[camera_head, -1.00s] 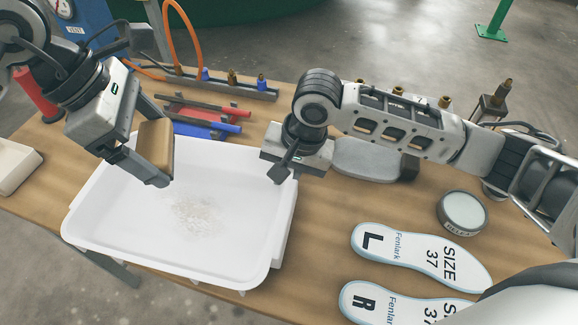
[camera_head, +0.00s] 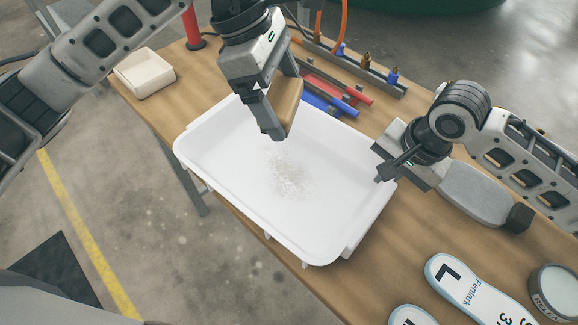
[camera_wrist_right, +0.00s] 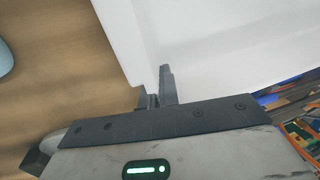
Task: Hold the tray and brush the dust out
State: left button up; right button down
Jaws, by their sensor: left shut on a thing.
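The white tray (camera_head: 340,235) lies on the wooden table, with a patch of pale dust (camera_head: 290,178) on its floor near the middle. My left gripper (camera_head: 282,118) is shut on a tan block-shaped brush (camera_head: 287,104) over the far part of the tray, behind the dust. Whether the brush touches the tray floor is unclear. My right gripper (camera_head: 388,172) is at the tray's right rim, with one finger over the inner side. In the right wrist view its fingers (camera_wrist_right: 160,92) are close together at the tray's edge (camera_wrist_right: 140,60); a grip on the rim cannot be made out.
Red and blue bars (camera_head: 335,92) and a rail with fittings (camera_head: 365,62) lie behind the tray. A small cream bin (camera_head: 145,73) stands at the far left. A grey pad (camera_head: 476,195), white insoles (camera_head: 470,290) and a round tin (camera_head: 556,290) are at the right.

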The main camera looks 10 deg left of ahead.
pick_arm(q)
jog(key=shift+d+f+m+g, duration=0.1)
jog(key=shift+f+m+g, duration=0.2)
jog(key=shift+f+m, duration=0.4)
notch_tip(320, 180, down, 7)
jog(key=m+g+y, duration=0.1)
jog(key=m, duration=0.2)
jog(key=m+g, duration=0.1)
jog(key=m, duration=0.3)
jog(key=m+g+y, duration=0.1)
jog(key=m, duration=0.2)
jog(key=shift+d+f+m+y, duration=0.1)
jog(key=shift+m+y, duration=0.2)
jog(key=shift+f+m+y, duration=0.3)
jog(key=shift+f+m, duration=0.15)
jog(key=shift+m, duration=0.25)
jog(key=shift+f, duration=1.5)
jog(key=shift+s+d, duration=0.55)
jog(key=shift+s, duration=0.5)
jog(key=shift+s+d, duration=0.6)
jog(key=shift+s, duration=0.5)
jog(key=shift+s+d, duration=0.55)
jog(key=shift+s, duration=0.5)
jog(key=shift+f, duration=0.1)
